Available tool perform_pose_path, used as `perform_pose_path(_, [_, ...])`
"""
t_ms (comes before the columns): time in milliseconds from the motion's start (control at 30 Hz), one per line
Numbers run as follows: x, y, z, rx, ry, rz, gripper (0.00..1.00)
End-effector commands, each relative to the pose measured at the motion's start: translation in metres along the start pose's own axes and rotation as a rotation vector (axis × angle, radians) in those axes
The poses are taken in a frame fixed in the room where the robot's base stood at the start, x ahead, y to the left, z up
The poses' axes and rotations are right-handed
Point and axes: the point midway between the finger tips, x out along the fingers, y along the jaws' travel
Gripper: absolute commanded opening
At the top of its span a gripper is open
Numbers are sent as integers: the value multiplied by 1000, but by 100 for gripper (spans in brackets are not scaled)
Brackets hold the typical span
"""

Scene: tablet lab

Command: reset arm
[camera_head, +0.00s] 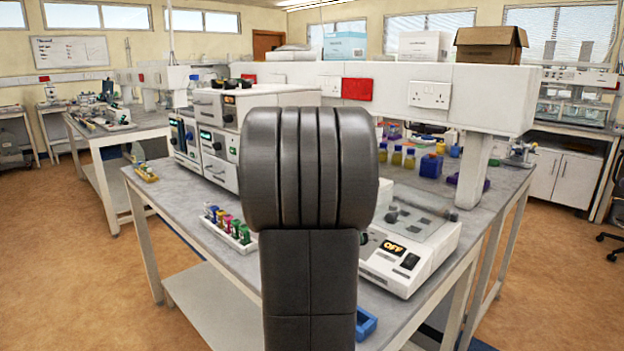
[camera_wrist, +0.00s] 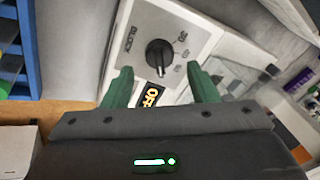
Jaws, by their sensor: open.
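My gripper (camera_wrist: 160,71) shows in the wrist view, with two green fingers spread apart and nothing between them. Beyond the fingers is a white device (camera_wrist: 188,22) with a black knob (camera_wrist: 160,56) and an OFF display (camera_wrist: 152,95) partly hidden behind my gripper. In the head view my dark arm stands upright in the middle. My gripper does not show there. The white device is just right of my arm in the head view (camera_head: 432,262), partly hidden by it.
The grey bench (camera_head: 196,253) holds a rack of coloured tubes (camera_head: 230,230) left of my arm and stacked instruments (camera_head: 212,148) behind. Blue-capped bottles (camera_head: 397,157) and a blue container (camera_head: 431,166) stand at the back right. The floor (camera_head: 75,250) on the left is clear.

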Motion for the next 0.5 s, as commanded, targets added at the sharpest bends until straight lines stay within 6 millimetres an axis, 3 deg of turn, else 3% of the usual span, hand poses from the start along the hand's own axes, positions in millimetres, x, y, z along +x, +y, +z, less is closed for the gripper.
perform_pose_path(200, [22, 0, 0, 0, 0, 0, 53])
perform_pose_path(500, [24, 0, 0, -9, 0, -1, 53])
